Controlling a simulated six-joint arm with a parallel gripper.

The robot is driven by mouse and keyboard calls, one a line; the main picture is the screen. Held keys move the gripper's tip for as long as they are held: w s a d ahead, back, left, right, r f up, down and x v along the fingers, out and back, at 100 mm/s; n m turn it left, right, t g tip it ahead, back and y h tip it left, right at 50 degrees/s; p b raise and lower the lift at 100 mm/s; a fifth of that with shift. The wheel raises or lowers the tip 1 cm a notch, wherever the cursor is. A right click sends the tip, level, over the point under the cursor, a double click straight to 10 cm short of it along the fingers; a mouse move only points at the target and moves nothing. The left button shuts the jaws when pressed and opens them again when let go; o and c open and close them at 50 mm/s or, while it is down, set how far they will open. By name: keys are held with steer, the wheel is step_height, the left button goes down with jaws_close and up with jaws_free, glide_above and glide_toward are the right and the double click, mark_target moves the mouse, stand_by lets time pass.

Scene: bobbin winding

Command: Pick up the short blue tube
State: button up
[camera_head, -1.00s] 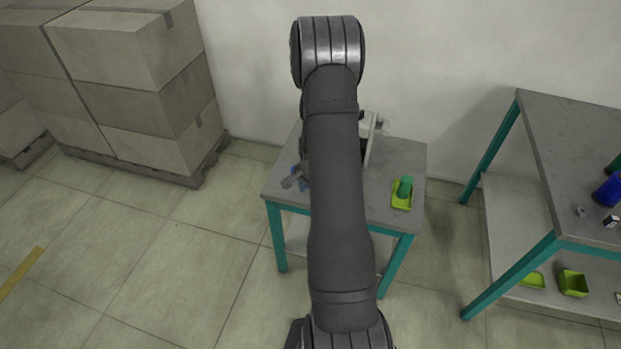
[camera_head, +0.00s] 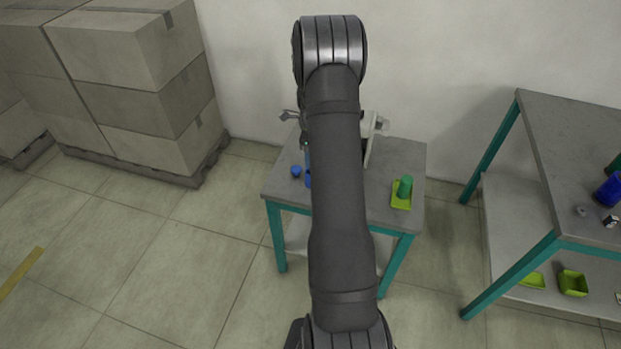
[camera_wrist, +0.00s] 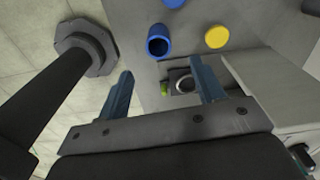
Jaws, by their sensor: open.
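In the wrist view a hollow blue tube (camera_wrist: 158,43) stands on the grey table, beyond my gripper (camera_wrist: 162,88). A second blue piece (camera_wrist: 173,2) is cut off by the top edge. My gripper's two fingers are apart with nothing held between them, and the blue tube is clear of them. In the head view a small blue piece (camera_head: 296,171) and another blue piece (camera_head: 308,181), partly hidden by my arm, sit near the table's left side. I cannot tell which blue piece is the short tube.
A yellow disc (camera_wrist: 217,38) lies right of the blue tube. A pale machine (camera_head: 370,130) stands at the table's back. A second table (camera_head: 570,150) holds more parts at right; stacked boxes (camera_head: 150,90) stand left.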

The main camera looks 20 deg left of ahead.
step_height(320, 180, down, 12)
steer(key=shift+s+a+f, duration=0.1)
steer(key=shift+s+f, duration=0.05)
stand_by(0.4)
steer(key=shift+c, duration=0.4)
steer(key=c, duration=1)
